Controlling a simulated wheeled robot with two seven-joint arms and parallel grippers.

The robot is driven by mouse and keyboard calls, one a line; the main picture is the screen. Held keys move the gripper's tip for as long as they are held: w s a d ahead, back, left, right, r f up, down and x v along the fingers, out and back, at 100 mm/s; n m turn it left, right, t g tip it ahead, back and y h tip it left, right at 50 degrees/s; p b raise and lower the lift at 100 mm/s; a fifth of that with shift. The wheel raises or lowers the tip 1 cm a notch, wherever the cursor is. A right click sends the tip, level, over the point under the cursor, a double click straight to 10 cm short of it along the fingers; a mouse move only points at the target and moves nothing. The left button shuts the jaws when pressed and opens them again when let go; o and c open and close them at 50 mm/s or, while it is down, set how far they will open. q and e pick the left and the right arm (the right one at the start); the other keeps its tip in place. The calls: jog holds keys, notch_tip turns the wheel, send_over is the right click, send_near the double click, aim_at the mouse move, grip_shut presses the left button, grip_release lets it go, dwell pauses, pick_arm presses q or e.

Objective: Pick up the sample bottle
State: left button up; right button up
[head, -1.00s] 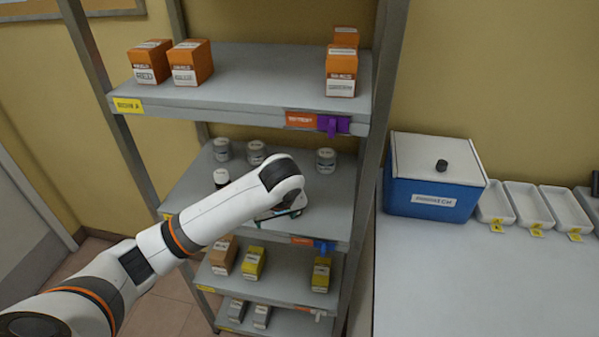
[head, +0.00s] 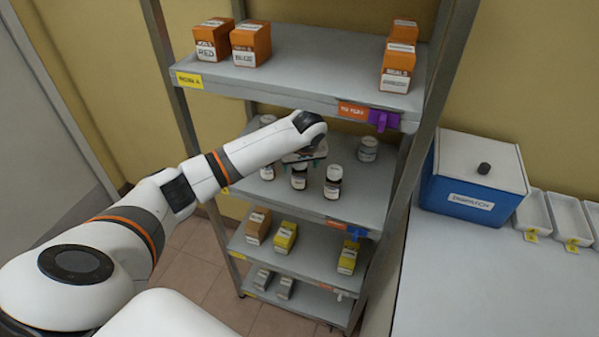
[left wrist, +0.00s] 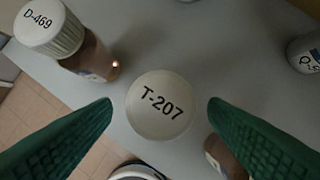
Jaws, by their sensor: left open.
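Several small bottles with white caps stand on the shelf unit's middle shelf (head: 375,190). My left gripper (head: 303,160) is open above one bottle (head: 299,181), pointing down. In the left wrist view, a round white cap marked T-207 (left wrist: 161,106) lies between my two green fingertips, with a gap on both sides. A bottle marked D-469 (left wrist: 50,27) stands at the upper left, with a brown body. My right gripper is out of view.
Another bottle (head: 333,182) stands close to the right of my left gripper. The upper shelf (head: 310,68), with orange boxes (head: 250,43), hangs above my gripper. A metal post (head: 437,105) bounds the right side. A blue box (head: 472,185) stands on the bench.

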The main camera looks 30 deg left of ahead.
aim_at(300, 170)
pick_arm(q)
jog(key=x, duration=0.4)
jog(key=shift+d+f, duration=0.1)
jog(key=c, duration=1.1)
